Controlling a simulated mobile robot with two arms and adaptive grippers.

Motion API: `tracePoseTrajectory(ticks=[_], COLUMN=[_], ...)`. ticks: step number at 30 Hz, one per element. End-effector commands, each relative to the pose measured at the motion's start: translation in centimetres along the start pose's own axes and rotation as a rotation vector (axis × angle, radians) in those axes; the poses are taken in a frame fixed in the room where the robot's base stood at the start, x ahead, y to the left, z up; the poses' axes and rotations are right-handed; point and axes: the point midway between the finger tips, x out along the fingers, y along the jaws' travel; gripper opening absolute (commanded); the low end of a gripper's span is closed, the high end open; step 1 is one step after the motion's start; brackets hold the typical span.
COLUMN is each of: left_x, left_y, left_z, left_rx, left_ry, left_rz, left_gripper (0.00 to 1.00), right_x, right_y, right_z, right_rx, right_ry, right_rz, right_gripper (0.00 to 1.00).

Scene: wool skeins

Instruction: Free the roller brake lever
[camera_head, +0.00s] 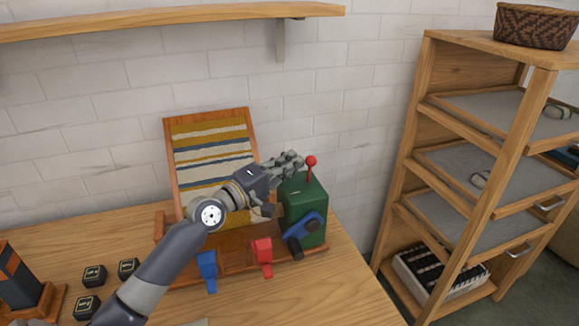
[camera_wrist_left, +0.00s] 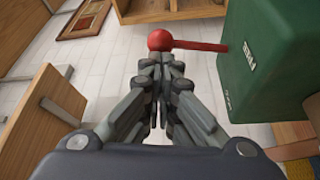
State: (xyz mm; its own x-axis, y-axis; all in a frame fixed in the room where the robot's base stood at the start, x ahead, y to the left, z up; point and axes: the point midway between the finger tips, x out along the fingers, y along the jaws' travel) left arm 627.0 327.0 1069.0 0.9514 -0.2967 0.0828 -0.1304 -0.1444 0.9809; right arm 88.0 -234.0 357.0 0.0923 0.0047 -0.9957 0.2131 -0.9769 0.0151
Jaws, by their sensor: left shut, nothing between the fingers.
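A green box (camera_head: 303,208) stands at the right end of the wooden loom-like frame. A lever with a red ball knob (camera_head: 311,161) rises from its top. In the left wrist view the red knob (camera_wrist_left: 160,40) lies just beyond my fingertips, and its red rod runs right to the green box (camera_wrist_left: 270,62). My left gripper (camera_head: 295,160) is shut and empty, just left of the knob; it also shows in the left wrist view (camera_wrist_left: 162,62). I cannot tell whether it touches the knob. The lettering on the box is too small to read. My right gripper is out of view.
A blue crank with a dark grip (camera_head: 305,230) sits on the box's front. A red lever (camera_head: 262,253) and a blue lever (camera_head: 207,268) stand on the frame's front. Striped cloth (camera_head: 212,150) leans behind. A wooden shelf unit (camera_head: 428,165) stands right; a wall shelf (camera_head: 170,18) hangs above.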

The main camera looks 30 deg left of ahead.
Motion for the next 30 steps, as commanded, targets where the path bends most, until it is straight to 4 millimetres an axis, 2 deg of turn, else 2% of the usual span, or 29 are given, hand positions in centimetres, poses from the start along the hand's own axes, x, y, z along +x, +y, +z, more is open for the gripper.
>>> tracePoseTrajectory(ticks=[12, 24, 30], left_x=[-0.2, -0.2, -1.5], left_y=[0.0, 0.1, -0.1], left_z=[0.5, 0.5, 0.5], left_rx=[0.055, 0.067, 0.067], left_ry=[-0.002, -0.001, -0.001], left_rz=[0.025, 0.031, 0.028], left_gripper=[0.00, 0.00, 0.00], right_x=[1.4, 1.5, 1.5], right_y=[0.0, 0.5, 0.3], right_z=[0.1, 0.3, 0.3], right_rx=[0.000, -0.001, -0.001], right_ry=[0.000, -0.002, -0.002], right_rz=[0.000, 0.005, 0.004], right_gripper=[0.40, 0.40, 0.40])
